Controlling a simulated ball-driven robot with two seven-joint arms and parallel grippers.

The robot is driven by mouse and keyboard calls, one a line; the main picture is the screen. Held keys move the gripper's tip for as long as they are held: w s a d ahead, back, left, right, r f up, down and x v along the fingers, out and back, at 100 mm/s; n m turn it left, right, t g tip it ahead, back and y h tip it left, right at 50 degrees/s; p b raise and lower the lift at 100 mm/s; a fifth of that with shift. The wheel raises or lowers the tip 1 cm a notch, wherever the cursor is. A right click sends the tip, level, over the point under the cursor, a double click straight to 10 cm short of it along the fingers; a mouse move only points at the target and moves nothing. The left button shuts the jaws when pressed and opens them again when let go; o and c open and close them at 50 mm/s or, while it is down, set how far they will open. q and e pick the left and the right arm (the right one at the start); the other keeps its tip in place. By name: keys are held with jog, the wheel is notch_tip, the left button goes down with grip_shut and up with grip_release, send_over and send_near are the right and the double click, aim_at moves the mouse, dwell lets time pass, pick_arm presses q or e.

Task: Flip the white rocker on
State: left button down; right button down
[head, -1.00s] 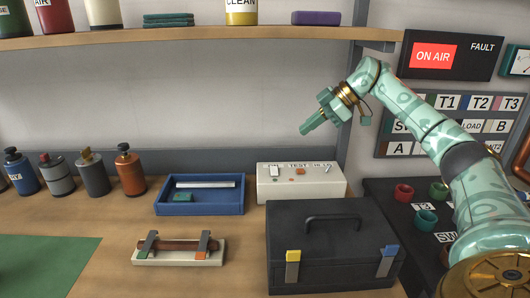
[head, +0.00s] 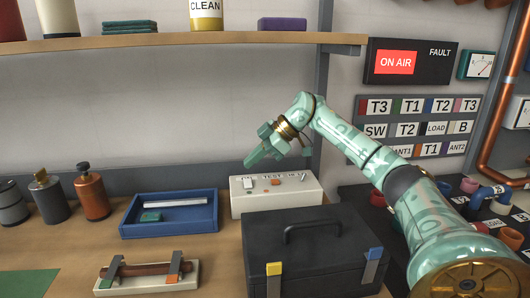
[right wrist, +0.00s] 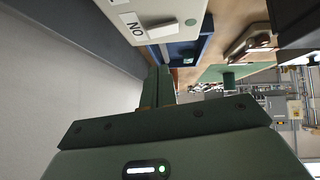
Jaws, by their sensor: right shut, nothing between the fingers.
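The white test box (head: 275,204) stands at the back of the bench. The white rocker (head: 248,184) is at the left of its top, beside an orange switch (head: 274,182). In the right wrist view the rocker (right wrist: 159,28) shows near the top, next to an ON label (right wrist: 132,28). Which way it is tipped is hard to tell. My right gripper (head: 248,163) is shut and empty, above the left end of the box and apart from the rocker. Its closed fingers (right wrist: 153,90) point toward the box in the wrist view. My left gripper is out of view.
A black toolbox (head: 310,250) stands in front of the box. A blue tray (head: 170,228) lies to the left, with a cradle (head: 150,285) in front of it. The shelf (head: 180,42) runs above. The wall behind the box is bare.

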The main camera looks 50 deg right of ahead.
aim_at(244, 180)
jog(key=f, duration=0.2)
jog(key=f+b, duration=0.1)
jog(key=f, duration=0.1)
jog(key=shift+w+d+b, duration=0.15)
jog(key=shift+w+b, duration=0.05)
jog(key=shift+b, duration=0.1)
jog(key=shift+r+p, duration=0.3)
jog(key=shift+p, duration=0.5)
jog(key=shift+d+f, duration=0.1)
jog(key=shift+f, duration=0.3)
jog(key=shift+s+a+r+p, duration=0.2)
jog(key=shift+s+a+p, duration=0.1)
jog(key=shift+s+p, duration=0.1)
jog(key=shift+s+a, duration=0.2)
jog(key=shift+a, duration=0.05)
